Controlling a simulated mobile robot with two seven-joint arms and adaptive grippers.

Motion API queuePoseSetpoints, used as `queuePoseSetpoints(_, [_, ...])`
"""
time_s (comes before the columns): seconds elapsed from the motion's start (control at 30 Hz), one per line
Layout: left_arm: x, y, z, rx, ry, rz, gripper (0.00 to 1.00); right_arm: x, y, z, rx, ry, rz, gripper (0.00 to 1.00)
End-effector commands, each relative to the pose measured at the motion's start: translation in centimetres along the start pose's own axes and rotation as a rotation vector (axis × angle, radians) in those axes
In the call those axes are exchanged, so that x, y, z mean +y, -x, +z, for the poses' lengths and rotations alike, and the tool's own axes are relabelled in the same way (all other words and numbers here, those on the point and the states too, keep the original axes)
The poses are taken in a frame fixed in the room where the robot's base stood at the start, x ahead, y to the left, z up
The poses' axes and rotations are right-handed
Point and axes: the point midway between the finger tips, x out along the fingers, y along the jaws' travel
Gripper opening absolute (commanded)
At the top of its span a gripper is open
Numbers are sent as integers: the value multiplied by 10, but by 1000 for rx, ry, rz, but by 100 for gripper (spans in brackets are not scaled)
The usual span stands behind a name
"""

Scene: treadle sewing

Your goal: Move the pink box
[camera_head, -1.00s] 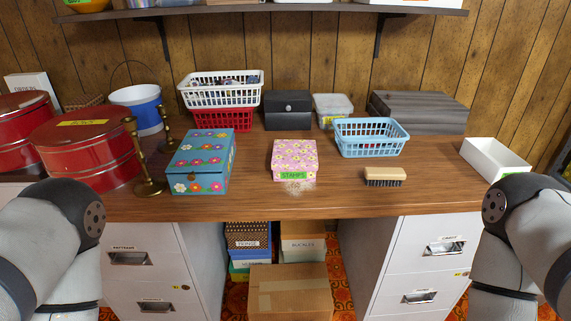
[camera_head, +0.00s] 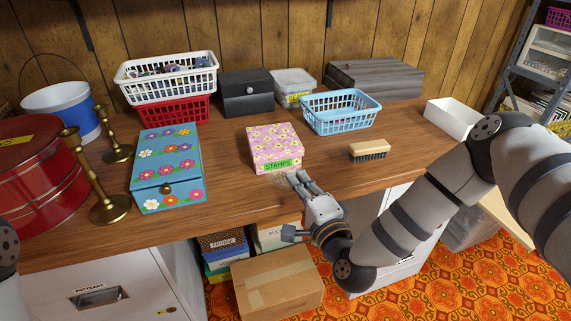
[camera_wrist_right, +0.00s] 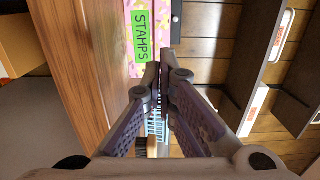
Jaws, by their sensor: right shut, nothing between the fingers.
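The pink box (camera_head: 275,149) has a flower pattern and a green label reading STAMPS. It sits on the wooden desk near its front edge. My right gripper (camera_head: 296,180) is just in front of the box, near the desk edge, with its fingers pointing toward it. The fingers (camera_wrist_right: 161,75) are shut and empty in the right wrist view, where the box (camera_wrist_right: 150,12) shows at the top beyond the fingertips. I cannot tell whether they touch it. My left gripper is out of view; only a bit of my left arm shows at the left edge.
A blue flowered box (camera_head: 168,172) and brass candlesticks (camera_head: 92,180) stand left of the pink box. A brush (camera_head: 369,151) lies to its right, with a light blue basket (camera_head: 341,112) behind. A white open box (camera_head: 453,118) stands further right. Bare desk (camera_head: 325,165) lies between box and brush.

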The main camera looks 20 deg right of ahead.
Motion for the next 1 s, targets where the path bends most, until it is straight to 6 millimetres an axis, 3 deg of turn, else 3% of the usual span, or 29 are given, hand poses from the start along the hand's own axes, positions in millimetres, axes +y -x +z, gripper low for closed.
queuePoseSetpoints(0.1, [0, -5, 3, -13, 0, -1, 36, 2, -26, 0, 1, 1, 0, 0])
queuePoseSetpoints(0.3, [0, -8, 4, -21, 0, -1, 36, 2, -57, 0, 0, 1, 3, 0])
queuePoseSetpoints(0.83, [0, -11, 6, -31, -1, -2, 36, 3, -71, 0, -1, 1, 4, 0])
queuePoseSetpoints(1.0, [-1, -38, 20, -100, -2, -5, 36, 14, -105, 0, 0, 1, 13, 0])
